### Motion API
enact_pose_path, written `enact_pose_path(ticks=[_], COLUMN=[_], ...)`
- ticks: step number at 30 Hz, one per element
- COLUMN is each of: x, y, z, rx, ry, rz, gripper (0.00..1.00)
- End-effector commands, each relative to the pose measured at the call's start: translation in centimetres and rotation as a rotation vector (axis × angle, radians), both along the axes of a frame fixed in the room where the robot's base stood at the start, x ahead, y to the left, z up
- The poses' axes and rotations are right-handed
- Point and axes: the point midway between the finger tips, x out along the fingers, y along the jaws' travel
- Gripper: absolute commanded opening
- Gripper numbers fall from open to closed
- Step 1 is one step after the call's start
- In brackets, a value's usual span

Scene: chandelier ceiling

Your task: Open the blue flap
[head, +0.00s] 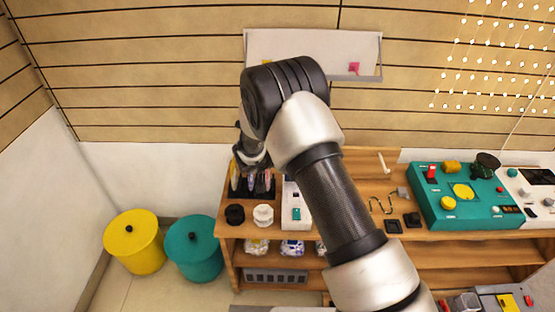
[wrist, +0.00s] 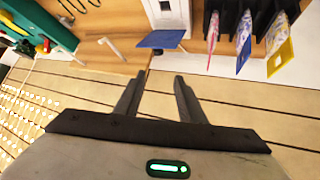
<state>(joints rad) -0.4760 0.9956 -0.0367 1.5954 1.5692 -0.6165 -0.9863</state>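The blue flap (wrist: 161,38) shows in the wrist view as a small flat blue panel at the end of a white box (wrist: 168,12). I cannot tell how far it stands open. The white box also shows in the head view (head: 296,213) on the wooden shelf, but the flap is hidden there behind my arm. My gripper (wrist: 162,76) has its two fingers apart with nothing between them. The fingertips point toward the flap and appear apart from it. In the head view my gripper (head: 246,158) is partly hidden by my wrist, above the back of the shelf.
A black rack (wrist: 255,22) with colored packets stands beside the white box. A white hook (wrist: 112,48) and a teal panel (wrist: 35,35) are on the other side. In the head view, yellow (head: 134,243) and teal (head: 194,251) bins stand on the floor at left.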

Motion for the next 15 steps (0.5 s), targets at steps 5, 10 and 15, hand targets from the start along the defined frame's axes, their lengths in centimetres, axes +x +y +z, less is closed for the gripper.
enact_pose_path(ticks=[5, 10, 15], x=[-2.3, -3.6, -3.9], y=[1.3, 2.0, 2.1], z=[2.6, 3.8, 4.0], rx=[0.002, 0.001, 0.0], ry=[-0.001, 0.0, 0.001], rz=[0.001, 0.0, 0.0], gripper=[0.36, 0.36, 0.36])
